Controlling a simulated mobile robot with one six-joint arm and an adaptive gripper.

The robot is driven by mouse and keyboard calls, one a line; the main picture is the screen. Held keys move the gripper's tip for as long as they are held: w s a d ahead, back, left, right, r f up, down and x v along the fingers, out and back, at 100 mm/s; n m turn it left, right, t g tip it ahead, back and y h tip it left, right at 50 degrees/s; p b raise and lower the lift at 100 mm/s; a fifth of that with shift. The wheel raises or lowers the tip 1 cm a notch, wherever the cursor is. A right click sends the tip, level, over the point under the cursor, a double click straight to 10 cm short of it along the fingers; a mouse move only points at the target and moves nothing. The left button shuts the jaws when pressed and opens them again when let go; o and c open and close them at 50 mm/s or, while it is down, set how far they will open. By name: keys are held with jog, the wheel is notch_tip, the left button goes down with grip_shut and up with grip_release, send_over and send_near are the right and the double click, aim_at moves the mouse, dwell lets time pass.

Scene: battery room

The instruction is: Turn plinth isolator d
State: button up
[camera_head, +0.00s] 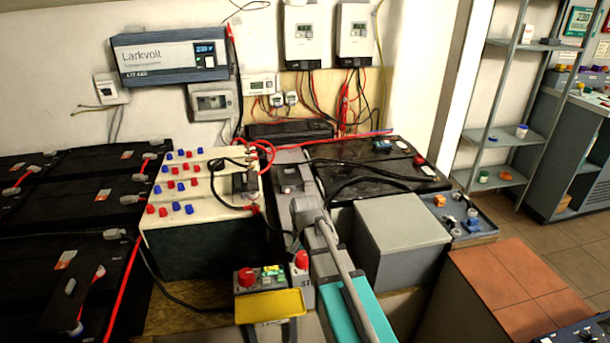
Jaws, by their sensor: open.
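Two red rotary knobs stand near the bottom middle. The left red knob (246,277) sits on a small grey box with green and yellow parts. The right red knob (302,260) sits at the near end of a narrow grey plinth (306,294) with partly readable lettering. I cannot read a letter d on either, so I cannot tell which is isolator d. A dark block (290,178) sits further back on the grey strip.
A yellow plate (270,306) lies just before the left knob. A teal and grey body (350,308) stands close right of the plinth, beside a grey box (400,235). A cream-topped battery (200,210) stands left. Loose cables cross the middle. Tiled floor lies right.

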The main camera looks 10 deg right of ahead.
jog(key=m, duration=0.4)
jog(key=shift+m, duration=0.3)
jog(key=shift+r+p, duration=0.35)
jog(key=shift+p, duration=0.05)
notch_tip(320, 180, up, 14)
jog(key=p, duration=1.4)
jog(key=s+d+r+n+p, duration=0.3)
jog(key=s+r+n+p, duration=0.3)
jog(key=s+n, duration=0.45)
jog(key=n+t+y+b, duration=0.2)
jog(key=n+b, duration=0.1)
jog(key=n, duration=0.4)
send_over(305, 256)
jog(key=w+d, duration=0.3)
jog(key=w, duration=0.1)
notch_tip(305, 256, down, 2)
jog(key=f, duration=0.1)
jog(key=w+d+f+n+t+y+b, duration=0.1)
jog(key=w+n+b, duration=0.3)
jog(key=w, duration=1.2)
jog(key=shift+f+n+t, duration=0.25)
jog(key=shift+n+t, duration=0.35)
jog(key=shift+n, duration=0.85)
